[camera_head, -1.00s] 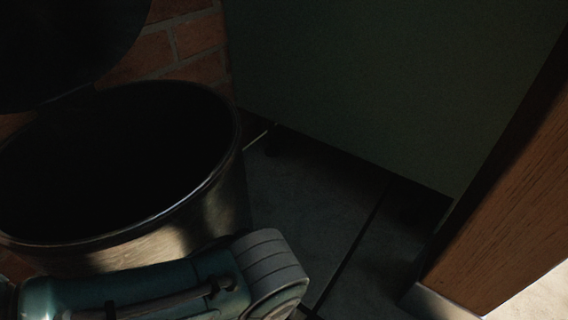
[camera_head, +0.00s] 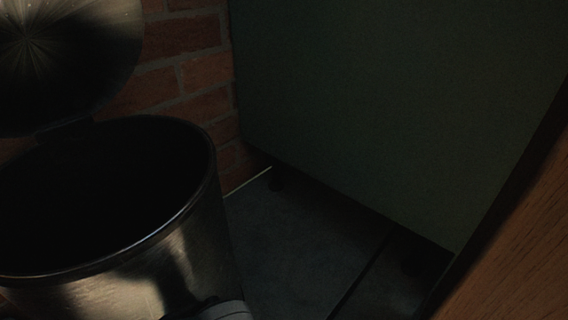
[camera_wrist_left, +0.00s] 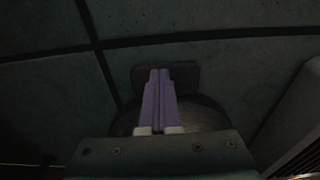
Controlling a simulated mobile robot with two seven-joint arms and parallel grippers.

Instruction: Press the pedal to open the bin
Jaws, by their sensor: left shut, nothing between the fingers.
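The metal pedal bin (camera_head: 165,270) stands at the left of the head view. Its round lid (camera_head: 70,55) is raised, and the dark inside shows. In the left wrist view, my left gripper (camera_wrist_left: 160,72) is shut and empty, its two purple fingers together. The fingers lie over a dark flat plate (camera_wrist_left: 187,73) that looks like the pedal, at the edge of the rounded bin base (camera_wrist_left: 208,117). I cannot tell whether the fingertips touch it. In the head view only a bit of my left arm shows at the bottom edge. My right gripper is out of view.
A brick wall (camera_head: 190,75) stands behind the bin. A dark green panel (camera_head: 390,110) fills the back, with a wooden post or edge (camera_head: 520,250) at the right. Dark tiled floor (camera_head: 290,240) is clear between the bin and the wood. The scene is dim.

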